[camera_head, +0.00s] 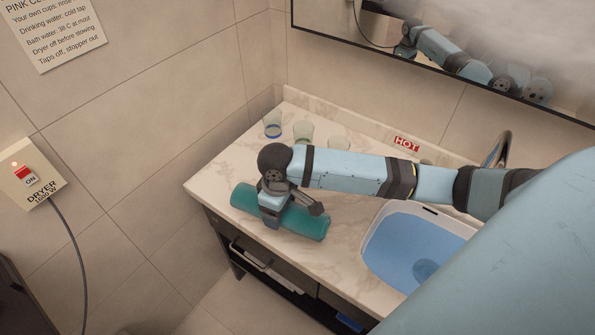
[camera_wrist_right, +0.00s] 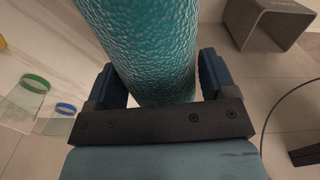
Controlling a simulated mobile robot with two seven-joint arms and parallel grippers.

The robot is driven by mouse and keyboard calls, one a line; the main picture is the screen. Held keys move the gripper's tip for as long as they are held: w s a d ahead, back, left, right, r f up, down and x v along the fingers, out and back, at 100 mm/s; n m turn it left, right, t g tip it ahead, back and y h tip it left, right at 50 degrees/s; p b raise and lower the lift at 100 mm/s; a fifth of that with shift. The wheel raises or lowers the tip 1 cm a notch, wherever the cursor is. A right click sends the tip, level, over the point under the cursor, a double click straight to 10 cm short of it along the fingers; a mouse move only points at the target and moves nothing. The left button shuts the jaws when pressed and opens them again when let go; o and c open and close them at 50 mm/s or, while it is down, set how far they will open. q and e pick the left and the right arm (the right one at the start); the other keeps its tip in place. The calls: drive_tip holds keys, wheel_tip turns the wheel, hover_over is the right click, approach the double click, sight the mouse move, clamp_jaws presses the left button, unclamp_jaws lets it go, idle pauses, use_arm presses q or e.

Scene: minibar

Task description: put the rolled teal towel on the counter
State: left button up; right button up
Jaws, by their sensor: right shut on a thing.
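The rolled teal towel (camera_head: 305,222) is at the left front part of the marble counter (camera_head: 218,171), lying sideways near the front edge. My right gripper (camera_head: 276,208) comes from above and is shut around the towel's middle-left part. In the right wrist view the towel (camera_wrist_right: 150,45) fills the space between the two fingers. I cannot tell whether the towel's underside touches the counter or hangs just above it. My left gripper is not in view.
Clear cups with coloured bands, among them a blue-banded cup (camera_head: 272,126), stand at the counter's back left. A blue-lined basin (camera_head: 405,243) is to the right, with a tap (camera_head: 497,150) behind. A dryer switch (camera_head: 27,176) is on the left wall. A mirror (camera_head: 450,45) hangs behind.

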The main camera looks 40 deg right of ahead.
drive_tip(key=w+n+b, duration=0.1)
drive_tip(key=n, duration=0.2)
drive_tip(key=w+r+n+b, duration=0.1)
drive_tip(key=w+n, duration=0.1)
drive_tip(key=w+d+r+n, duration=0.1)
drive_tip(key=n, duration=0.2)
drive_tip(key=shift+w+r+n+b, duration=0.15)
drive_tip(key=shift+w+n+b, duration=0.15)
drive_tip(key=shift+b, duration=0.1)
drive_tip(key=w+d+r+n+b, duration=0.1)
drive_tip(key=w+r+n+b, duration=0.3)
drive_tip(key=n, duration=0.9)
drive_tip(key=w+d+r+n+b, duration=0.15)
drive_tip(key=r+n+b, duration=0.35)
drive_tip(key=n, duration=0.7)
wheel_tip(320, 180, down, 18)
drive_tip(key=shift+a+f, duration=0.1)
drive_tip(key=shift+a, duration=0.05)
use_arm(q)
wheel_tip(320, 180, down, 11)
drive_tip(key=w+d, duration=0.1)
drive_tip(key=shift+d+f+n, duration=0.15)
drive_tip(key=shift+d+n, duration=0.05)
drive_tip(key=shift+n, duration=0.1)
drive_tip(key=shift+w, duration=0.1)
use_arm(e)
drive_tip(key=shift+f, duration=0.1)
